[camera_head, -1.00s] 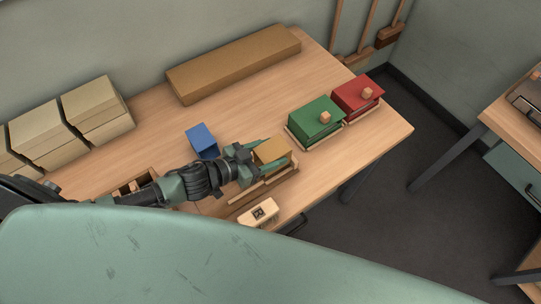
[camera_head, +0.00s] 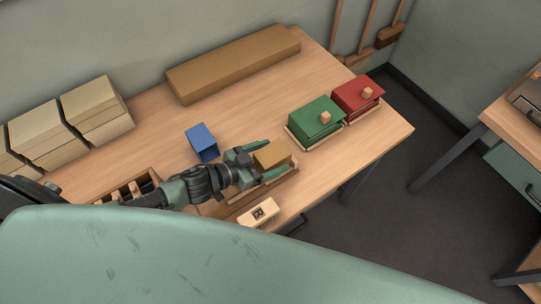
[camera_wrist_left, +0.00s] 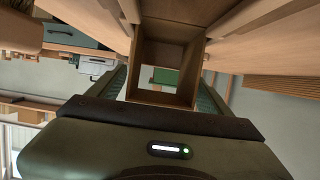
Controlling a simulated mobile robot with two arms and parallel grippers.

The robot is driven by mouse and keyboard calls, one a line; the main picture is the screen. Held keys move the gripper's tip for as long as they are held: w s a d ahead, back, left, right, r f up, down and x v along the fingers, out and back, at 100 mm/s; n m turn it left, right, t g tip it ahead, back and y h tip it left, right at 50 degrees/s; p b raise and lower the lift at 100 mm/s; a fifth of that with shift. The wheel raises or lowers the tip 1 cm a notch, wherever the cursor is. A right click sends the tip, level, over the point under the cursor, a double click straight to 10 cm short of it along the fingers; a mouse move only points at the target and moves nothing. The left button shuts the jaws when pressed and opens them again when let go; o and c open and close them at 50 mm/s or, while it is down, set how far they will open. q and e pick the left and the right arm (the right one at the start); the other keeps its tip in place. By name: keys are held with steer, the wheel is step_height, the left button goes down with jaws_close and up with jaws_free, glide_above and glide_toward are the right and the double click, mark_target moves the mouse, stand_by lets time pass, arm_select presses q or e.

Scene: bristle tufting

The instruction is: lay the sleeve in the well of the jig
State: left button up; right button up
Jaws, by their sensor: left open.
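The tan sleeve (camera_head: 272,155), a hollow square box, sits at the wooden jig (camera_head: 252,194) on the front part of the table. In the left wrist view the sleeve (camera_wrist_left: 187,53) shows its open end, and I see through it to something green. My left gripper (camera_head: 276,157) is open, with one finger on each side of the sleeve and its palm behind the near end. Whether the fingers touch the sleeve is hard to tell. The arm and sleeve hide much of the well, so how deep the sleeve sits is unclear. My right gripper is not in view.
A blue hollow box (camera_head: 202,141) stands behind my left arm. A pale block with a dark mark (camera_head: 259,212) is in front. A long brown box (camera_head: 235,65) lies at the back.

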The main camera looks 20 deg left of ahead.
arm_select(q)
steer(key=b+v, duration=0.1)
steer(key=v, duration=0.5)
steer(key=shift+s+a, duration=0.1)
steer(key=shift+s, duration=0.15)
steer(key=shift+s+a+r, duration=0.25)
steer(key=shift+s+a, duration=0.05)
